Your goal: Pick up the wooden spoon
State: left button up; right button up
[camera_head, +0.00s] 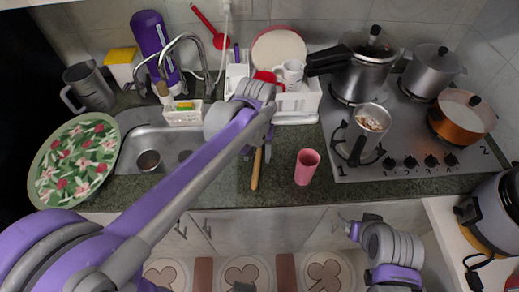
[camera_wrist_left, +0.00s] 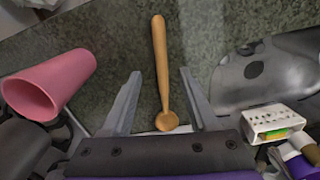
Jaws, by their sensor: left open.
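The wooden spoon (camera_head: 256,172) lies on the dark green counter between the sink and the pink cup, its handle toward the counter's front edge. In the head view my left arm hides its other end. In the left wrist view the whole spoon (camera_wrist_left: 160,65) shows, with its small round bowl close to the gripper base. My left gripper (camera_wrist_left: 161,73) is open, one finger on each side of the spoon in the picture, with gaps on both sides. I cannot tell the height above the counter. My right gripper (camera_head: 361,226) is low at the right, in front of the cabinets; its jaws are unclear.
A dish rack (camera_head: 301,102) is behind. The stove (camera_head: 425,158) with pots is at right.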

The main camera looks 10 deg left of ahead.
aim_at(256, 168)
pick_arm(q)
jog(key=shift+w+a+f, duration=0.1)
jog(key=shift+a+f, duration=0.05)
jog(key=shift+f, duration=3.05)
jog(key=shift+c, duration=0.3)
grip_shut()
